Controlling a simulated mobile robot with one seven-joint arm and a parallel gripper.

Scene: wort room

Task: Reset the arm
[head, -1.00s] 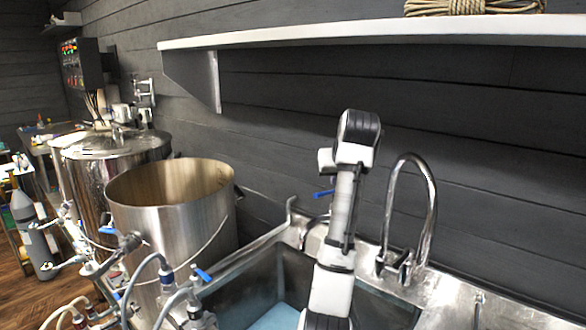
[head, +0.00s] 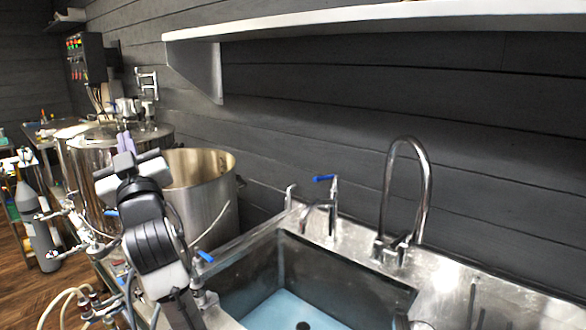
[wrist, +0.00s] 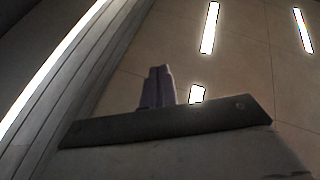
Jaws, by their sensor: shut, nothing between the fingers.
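My gripper (head: 125,142) is at the left in the head view, raised in front of the steel kettles. Its two purple-grey fingers point up and are together, with nothing between them. My arm rises from the bottom of the picture, left of the sink. In the wrist view my gripper (wrist: 158,86) shows its fingers side by side and touching, against the ceiling and its lights. No object is held.
An open steel pot (head: 205,195) stands just behind my arm, with a lidded kettle (head: 90,165) further left. A steel sink (head: 345,285) with a tall curved faucet (head: 428,185) is at the right. A white shelf (head: 400,15) runs along the wall above.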

